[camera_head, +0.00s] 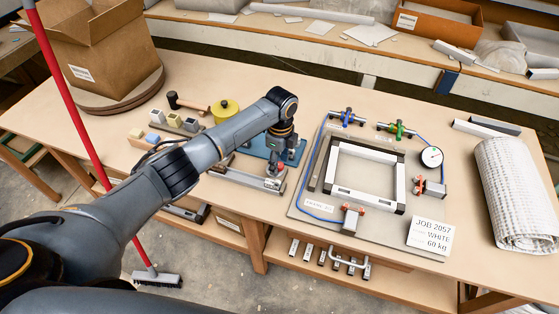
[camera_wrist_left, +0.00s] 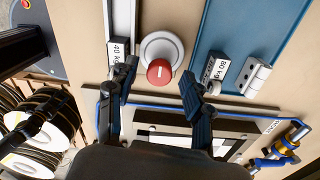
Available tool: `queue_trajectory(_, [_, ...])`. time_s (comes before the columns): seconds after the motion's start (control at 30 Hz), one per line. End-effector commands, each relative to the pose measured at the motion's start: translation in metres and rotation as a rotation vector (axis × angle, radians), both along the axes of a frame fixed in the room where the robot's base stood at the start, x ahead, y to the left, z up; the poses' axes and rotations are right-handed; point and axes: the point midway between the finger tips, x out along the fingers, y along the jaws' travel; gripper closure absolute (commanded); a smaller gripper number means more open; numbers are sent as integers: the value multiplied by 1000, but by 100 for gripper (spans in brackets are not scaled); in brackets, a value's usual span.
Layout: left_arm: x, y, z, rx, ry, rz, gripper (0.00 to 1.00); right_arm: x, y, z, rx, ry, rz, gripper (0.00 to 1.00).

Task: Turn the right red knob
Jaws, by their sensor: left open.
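A red knob (camera_wrist_left: 160,71) with a white line on its face sits on a round pale base in the left wrist view. My left gripper (camera_wrist_left: 158,82) is open, with one finger on each side of the knob; I cannot tell whether they touch it. In the head view my left gripper (camera_head: 284,150) points down over the metal fixture beside the blue plate (camera_head: 258,141), and a bit of red (camera_head: 279,169) shows just under it. No second red knob can be made out clearly. My right gripper is not in view.
Tags reading 40 kg (camera_wrist_left: 120,52) and 80 kg (camera_wrist_left: 216,70) flank the knob. A frame jig (camera_head: 368,172) with a gauge (camera_head: 432,157) and blue hose lies to the right. A white roll (camera_head: 515,190) lies at the far right. A red broom handle (camera_head: 75,115) stands at left.

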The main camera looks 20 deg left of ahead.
Motion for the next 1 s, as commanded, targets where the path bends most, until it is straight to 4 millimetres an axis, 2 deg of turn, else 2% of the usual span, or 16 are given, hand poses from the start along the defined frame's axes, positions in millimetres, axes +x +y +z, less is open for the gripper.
queue_trajectory(0.17, [2,0,21,-1,-5,-1,50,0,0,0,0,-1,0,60])
queue_trajectory(0.4, [4,-1,73,-1,-6,-2,50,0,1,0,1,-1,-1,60])
queue_trajectory(0.6, [5,-1,106,-1,-3,0,50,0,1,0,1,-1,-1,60])
queue_trajectory(0.77, [5,-1,118,0,-2,-1,50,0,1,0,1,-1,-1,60])
queue_trajectory(1.0, [5,-1,120,0,-1,-1,50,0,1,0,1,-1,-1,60])
